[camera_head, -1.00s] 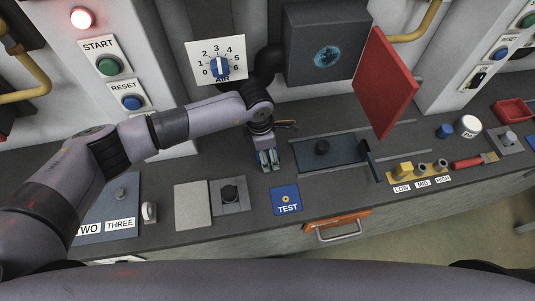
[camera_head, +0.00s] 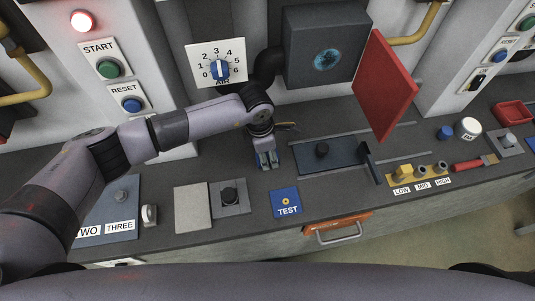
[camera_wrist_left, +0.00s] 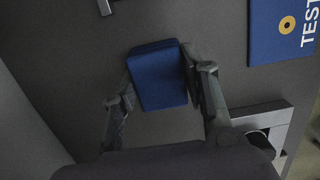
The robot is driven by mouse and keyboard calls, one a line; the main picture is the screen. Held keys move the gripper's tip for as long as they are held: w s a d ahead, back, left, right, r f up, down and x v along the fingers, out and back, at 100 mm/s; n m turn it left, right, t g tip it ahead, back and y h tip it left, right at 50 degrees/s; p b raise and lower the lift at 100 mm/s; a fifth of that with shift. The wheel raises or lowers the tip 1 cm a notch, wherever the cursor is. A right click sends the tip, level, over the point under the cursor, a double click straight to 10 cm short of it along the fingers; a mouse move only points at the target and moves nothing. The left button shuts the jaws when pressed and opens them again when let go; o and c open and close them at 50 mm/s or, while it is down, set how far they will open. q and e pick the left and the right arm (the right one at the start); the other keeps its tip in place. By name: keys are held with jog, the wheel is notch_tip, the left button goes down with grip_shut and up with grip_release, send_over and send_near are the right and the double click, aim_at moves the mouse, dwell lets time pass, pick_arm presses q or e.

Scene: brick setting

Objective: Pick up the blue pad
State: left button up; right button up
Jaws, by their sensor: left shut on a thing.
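The blue pad (camera_wrist_left: 158,76) is a small dark blue block. In the left wrist view it sits between the two fingers of my left gripper (camera_wrist_left: 160,84), with a finger against each side. The head view shows my left gripper (camera_head: 267,160) low over the grey bench top, pointing down, left of the dark sliding plate. The fingers hide most of the pad there. I cannot tell whether the pad touches the bench. My right gripper is not in view.
A blue TEST plate (camera_head: 285,203) lies just in front of the gripper. A dark plate with a knob (camera_head: 332,156) and a tilted red panel (camera_head: 386,84) stand to the right. Bare bench lies around the gripper.

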pick_arm(q)
notch_tip(320, 180, up, 20)
jog(key=p, duration=0.9)
